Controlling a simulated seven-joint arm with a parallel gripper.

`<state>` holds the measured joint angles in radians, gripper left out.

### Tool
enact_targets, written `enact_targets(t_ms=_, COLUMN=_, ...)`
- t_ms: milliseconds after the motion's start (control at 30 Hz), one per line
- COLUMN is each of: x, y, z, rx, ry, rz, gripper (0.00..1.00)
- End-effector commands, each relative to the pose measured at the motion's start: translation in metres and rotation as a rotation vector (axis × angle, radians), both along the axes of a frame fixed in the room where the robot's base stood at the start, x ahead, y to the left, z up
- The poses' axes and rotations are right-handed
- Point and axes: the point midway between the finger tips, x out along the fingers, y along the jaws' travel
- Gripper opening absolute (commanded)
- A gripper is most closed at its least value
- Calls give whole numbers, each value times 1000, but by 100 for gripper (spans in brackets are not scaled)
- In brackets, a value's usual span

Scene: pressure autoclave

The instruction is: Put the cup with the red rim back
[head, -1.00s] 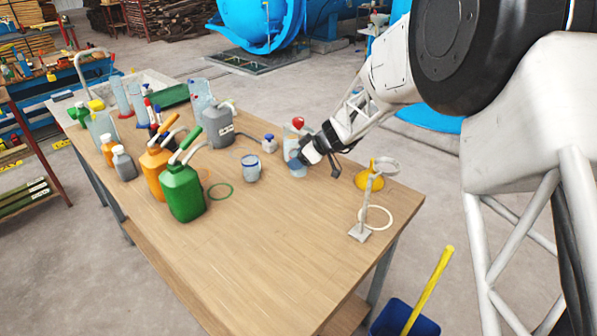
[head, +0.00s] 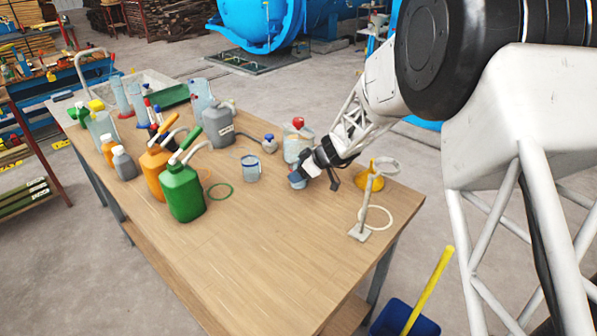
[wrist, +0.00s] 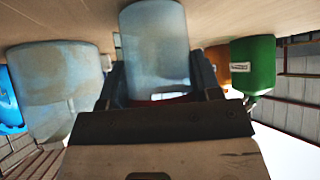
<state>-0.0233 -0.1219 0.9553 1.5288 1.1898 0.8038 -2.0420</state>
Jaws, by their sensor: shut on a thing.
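My gripper (head: 303,176) is shut on a small translucent bluish cup near the right part of the table. The cup (wrist: 156,50) fills the middle of the wrist view between the two fingers, with a strip of red at its rim by the gripper. In the head view only a small part of the cup (head: 297,182) shows past the fingers. I cannot tell whether its base touches the table.
A large clear jar with a red top (head: 297,145) stands just behind my gripper. A blue-rimmed cup (head: 251,170) stands to the left. A ring stand (head: 367,205), yellow funnel (head: 369,181) and white ring (head: 377,218) are to the right. The front tabletop (head: 260,250) is clear.

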Motion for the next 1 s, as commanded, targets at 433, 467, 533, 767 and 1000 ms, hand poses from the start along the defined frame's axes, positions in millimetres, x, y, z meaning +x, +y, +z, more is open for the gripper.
enact_targets(t_ms=433, x=0, y=0, z=-2, rx=0, ry=0, rz=0, gripper=83)
enact_targets(t_ms=467, x=0, y=0, z=-2, rx=0, ry=0, rz=0, gripper=83)
enact_targets(t_ms=533, x=0, y=0, z=-2, rx=0, ry=0, rz=0, gripper=83)
enact_targets(t_ms=767, x=-1, y=-4, z=5, rx=0, ry=0, rz=-1, gripper=83)
enact_targets(t_ms=1000, x=-9, y=-23, z=24, rx=0, ry=-2, rz=-1, gripper=83)
